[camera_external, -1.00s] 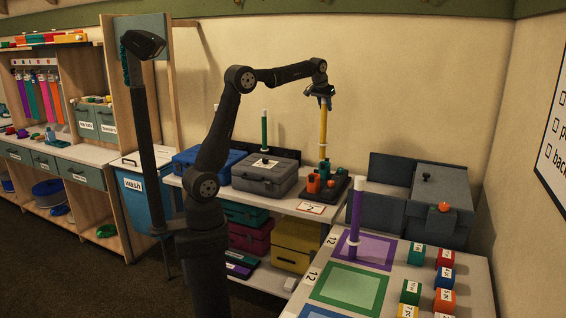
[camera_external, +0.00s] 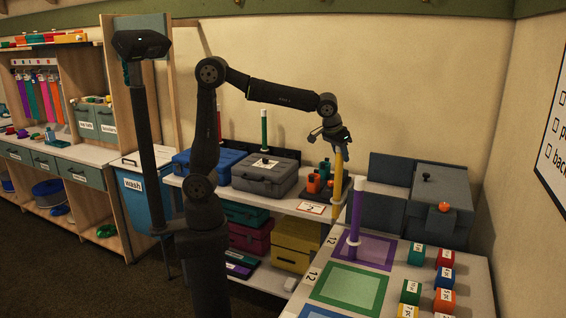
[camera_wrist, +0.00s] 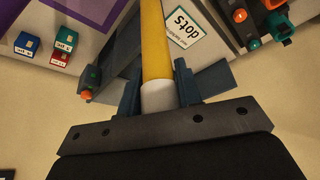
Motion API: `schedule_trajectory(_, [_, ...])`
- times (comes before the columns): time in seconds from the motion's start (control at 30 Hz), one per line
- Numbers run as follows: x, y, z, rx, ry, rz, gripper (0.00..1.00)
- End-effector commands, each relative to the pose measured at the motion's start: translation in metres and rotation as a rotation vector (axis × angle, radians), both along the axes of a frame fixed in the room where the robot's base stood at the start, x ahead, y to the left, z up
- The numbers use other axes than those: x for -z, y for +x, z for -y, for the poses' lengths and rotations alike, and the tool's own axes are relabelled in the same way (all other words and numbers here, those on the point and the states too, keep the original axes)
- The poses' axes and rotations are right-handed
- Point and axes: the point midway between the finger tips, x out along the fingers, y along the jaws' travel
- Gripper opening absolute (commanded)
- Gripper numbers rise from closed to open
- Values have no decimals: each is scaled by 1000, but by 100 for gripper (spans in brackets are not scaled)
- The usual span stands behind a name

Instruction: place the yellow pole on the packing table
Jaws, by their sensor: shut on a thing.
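My gripper (camera_external: 338,146) is shut on the upper end of the yellow pole (camera_external: 338,180), which hangs nearly upright. In the wrist view the yellow pole (camera_wrist: 154,40) runs away between the two fingers, with its white band (camera_wrist: 158,98) at the jaws. In the external view its lower end is close to the gap between the back shelf and the front table (camera_external: 420,270), probably the packing table. I cannot tell how high it hangs. A purple pole (camera_external: 356,214) stands upright on that table's purple square (camera_external: 375,253).
Green and red poles, a grey case (camera_external: 264,178) and orange and teal bottles (camera_external: 314,184) stand on the back shelf. Several numbered blocks (camera_external: 445,280) line the front table's right side. A green square (camera_external: 350,288) is bare. Grey boxes (camera_external: 440,210) stand behind.

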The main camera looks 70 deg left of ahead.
Motion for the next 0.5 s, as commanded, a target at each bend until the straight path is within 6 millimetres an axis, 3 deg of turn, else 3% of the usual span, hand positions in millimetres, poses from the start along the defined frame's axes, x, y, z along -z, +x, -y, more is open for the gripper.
schedule_trajectory(0.1, [-2, -20, 41, -34, 0, 1, 0])
schedule_trajectory(0.5, [-16, -102, 156, -244, 1, 1, 0])
